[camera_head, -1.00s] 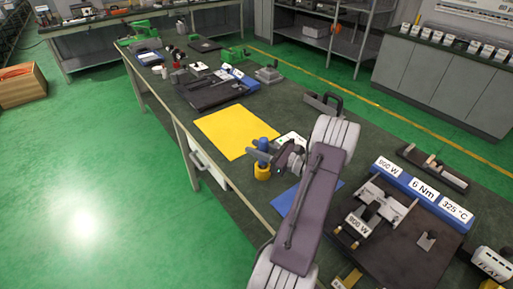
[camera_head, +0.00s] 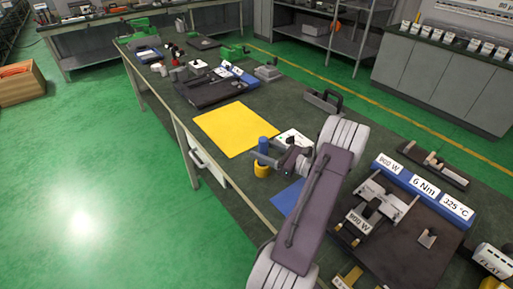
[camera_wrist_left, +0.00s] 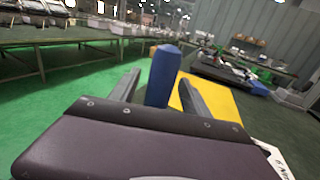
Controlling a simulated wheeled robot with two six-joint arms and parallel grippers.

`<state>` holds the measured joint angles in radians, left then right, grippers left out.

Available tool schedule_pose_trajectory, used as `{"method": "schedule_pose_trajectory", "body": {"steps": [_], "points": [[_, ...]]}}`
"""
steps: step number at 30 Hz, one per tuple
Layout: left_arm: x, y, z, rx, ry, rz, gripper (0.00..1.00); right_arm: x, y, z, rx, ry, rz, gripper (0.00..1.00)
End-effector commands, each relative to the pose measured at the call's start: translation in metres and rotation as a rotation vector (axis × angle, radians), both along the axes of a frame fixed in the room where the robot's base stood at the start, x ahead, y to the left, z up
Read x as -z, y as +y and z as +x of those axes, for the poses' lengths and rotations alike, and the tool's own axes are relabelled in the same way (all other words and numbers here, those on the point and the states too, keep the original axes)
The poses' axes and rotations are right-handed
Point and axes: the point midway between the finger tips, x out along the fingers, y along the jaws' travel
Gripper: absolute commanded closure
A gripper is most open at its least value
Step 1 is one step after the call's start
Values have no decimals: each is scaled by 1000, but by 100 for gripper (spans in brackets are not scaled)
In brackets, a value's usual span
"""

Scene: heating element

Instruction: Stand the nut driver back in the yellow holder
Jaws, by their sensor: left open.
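The nut driver's blue handle (camera_head: 263,145) stands upright above the yellow holder (camera_head: 262,171) near the front edge of the bench. My left gripper (camera_head: 264,157) is open at the height of the handle, just above the holder. In the left wrist view the blue handle (camera_wrist_left: 163,75) shows between the two spread fingers, with a gap on each side. The driver's lower part is hidden by the gripper and the holder. My right gripper is not in view.
A yellow mat (camera_head: 236,128) lies beyond the holder and a blue mat (camera_head: 288,199) nearer. A white box (camera_head: 295,138) stands close to the gripper. A dark board (camera_head: 405,245) with metal fixtures lies to the right. Trays and tools stand farther back.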

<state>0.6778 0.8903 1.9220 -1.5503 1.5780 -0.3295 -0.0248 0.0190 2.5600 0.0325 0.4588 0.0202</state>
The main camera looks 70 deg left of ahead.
Motion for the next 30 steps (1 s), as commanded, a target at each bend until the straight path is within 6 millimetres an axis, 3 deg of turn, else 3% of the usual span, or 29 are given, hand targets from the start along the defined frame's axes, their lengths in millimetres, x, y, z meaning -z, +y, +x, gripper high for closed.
{"method": "schedule_pose_trajectory", "body": {"steps": [4, 10, 30], "points": [[1, -26, 24, 6, 0, 1, 45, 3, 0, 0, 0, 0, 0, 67], [0, -46, 40, 1, 0, 1, 45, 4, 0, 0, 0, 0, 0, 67], [-1, -49, 41, 0, 1, 2, 45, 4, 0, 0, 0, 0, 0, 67]]}}
